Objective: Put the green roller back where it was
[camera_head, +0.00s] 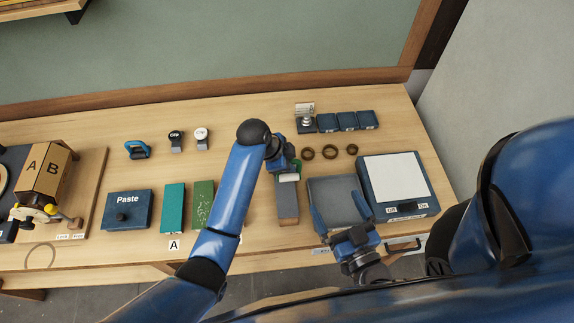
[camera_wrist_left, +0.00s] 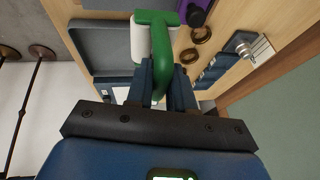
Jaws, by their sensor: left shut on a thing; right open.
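The green roller has a green frame (camera_wrist_left: 158,50) and a white cylinder (camera_wrist_left: 138,42). My left gripper (camera_wrist_left: 160,88) is shut on its green handle in the left wrist view. In the head view the roller's white cylinder (camera_head: 289,178) shows just below my left gripper (camera_head: 285,162), over the far end of a long grey block (camera_head: 288,205). I cannot tell whether the roller touches that block. My right gripper (camera_head: 345,222) is open and empty, with its fingers over the near part of a grey square tray (camera_head: 335,188).
A Paste box (camera_head: 127,221), a teal block (camera_head: 174,208) and a patterned green block (camera_head: 203,204) stand left of my left arm. Dark rings (camera_head: 330,152) and small blue boxes (camera_head: 346,121) lie behind the tray. A white-topped switch box (camera_head: 393,178) stands at right.

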